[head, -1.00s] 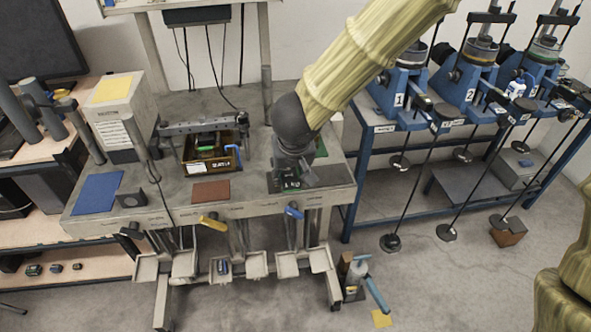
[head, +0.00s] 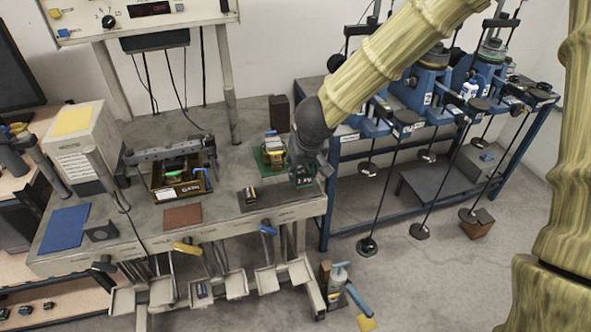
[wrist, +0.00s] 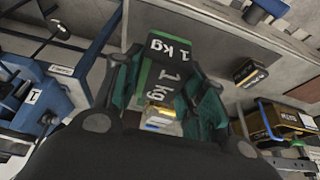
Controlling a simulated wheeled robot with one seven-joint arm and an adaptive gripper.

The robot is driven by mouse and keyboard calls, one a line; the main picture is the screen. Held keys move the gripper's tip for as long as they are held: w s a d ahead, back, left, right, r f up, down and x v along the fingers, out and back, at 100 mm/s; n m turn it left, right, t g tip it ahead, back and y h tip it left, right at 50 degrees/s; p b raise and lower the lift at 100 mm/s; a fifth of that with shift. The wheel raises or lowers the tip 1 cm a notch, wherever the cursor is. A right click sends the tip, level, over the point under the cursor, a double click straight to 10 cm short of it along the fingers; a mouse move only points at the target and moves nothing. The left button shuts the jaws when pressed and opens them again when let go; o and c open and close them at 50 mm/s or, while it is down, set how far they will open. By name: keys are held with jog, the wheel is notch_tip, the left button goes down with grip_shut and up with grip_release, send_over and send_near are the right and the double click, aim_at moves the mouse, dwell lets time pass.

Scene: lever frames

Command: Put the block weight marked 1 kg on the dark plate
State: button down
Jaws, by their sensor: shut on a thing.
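My gripper (head: 304,178) is above the table's right end, to the right of the dark plate (head: 272,196). In the wrist view its teal fingers (wrist: 168,95) are shut on the block weight marked 1 kg (wrist: 174,66).
A brown mat (head: 183,217), a blue mat (head: 64,228) and a bin (head: 178,188) lie to the left. The blue lever rig (head: 400,125) stands on the right.

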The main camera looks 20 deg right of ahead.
aim_at(305, 176)
jog(key=shift+w+d, duration=0.25)
jog(key=shift+d, duration=0.1)
jog(key=shift+d+f, duration=0.2)
jog(key=shift+f, duration=0.85)
jog(key=shift+f+b, duration=0.3)
jog(key=shift+f, duration=0.4)
jog(key=shift+f, duration=0.15)
jog(key=c, duration=0.9)
grip_release()
jog(key=shift+o, duration=0.2)
